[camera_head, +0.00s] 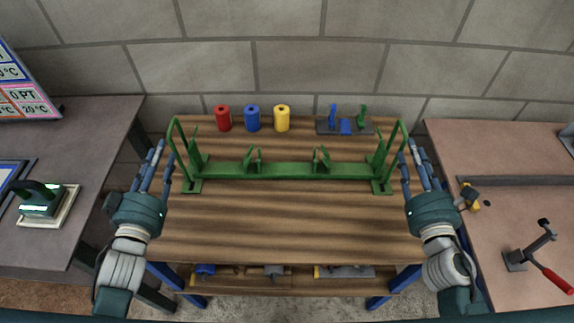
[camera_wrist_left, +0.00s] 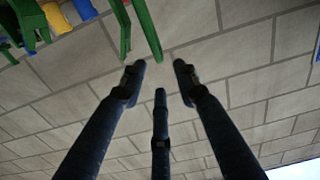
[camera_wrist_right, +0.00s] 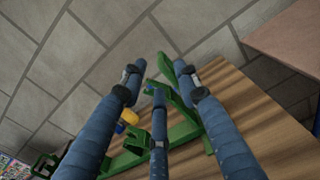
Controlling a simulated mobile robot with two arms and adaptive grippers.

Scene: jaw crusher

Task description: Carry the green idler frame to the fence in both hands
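The green idler frame (camera_head: 285,171) rests on the wooden workbench, a long bar with brackets along it and a tall slanted loop handle at each end. My left gripper (camera_head: 165,152) is at its left end, fingers spread beside the left handle. In the left wrist view the fingers (camera_wrist_left: 160,78) are apart with nothing between them, and a green handle (camera_wrist_left: 147,30) shows just beyond the tips. My right gripper (camera_head: 410,153) is beside the right handle. In the right wrist view its fingers (camera_wrist_right: 160,80) are apart, with the green frame (camera_wrist_right: 185,132) behind them; contact is unclear.
Red (camera_head: 223,118), blue (camera_head: 252,118) and yellow (camera_head: 282,118) cylinders and a small grey tray (camera_head: 345,125) stand behind the frame. A dark grey rail, possibly the fence (camera_head: 520,181), lies on the right table, near a toggle clamp (camera_head: 530,248). The bench front is clear.

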